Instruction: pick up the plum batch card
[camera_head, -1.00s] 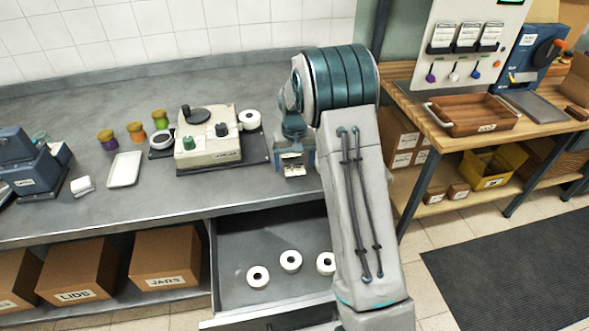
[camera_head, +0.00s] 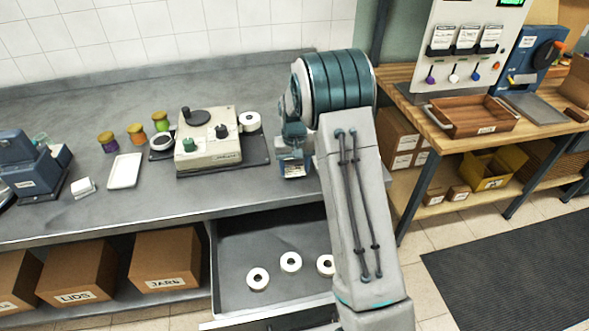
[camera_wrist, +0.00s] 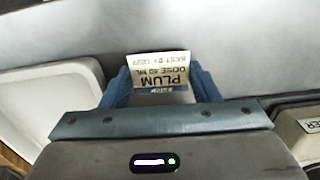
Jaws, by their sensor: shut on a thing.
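The plum batch card (camera_wrist: 160,72) is in the wrist view, a small pale card with dark print reading PLUM, upside down in the picture. My gripper (camera_wrist: 160,88) is shut on it, with a blue finger at each side. The lower part of the card has a blue strip near the wrist housing. In the head view my gripper (camera_head: 293,172) points down over the grey bench, right of the cream machine. The card is too small there to make out clearly.
The cream machine (camera_head: 205,150) stands left of my gripper, with a white roll (camera_head: 249,121) beside it. The open drawer (camera_head: 240,245) below holds white rolls. A wooden tray (camera_head: 470,117) sits on the right-hand bench. Bare bench lies behind my gripper.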

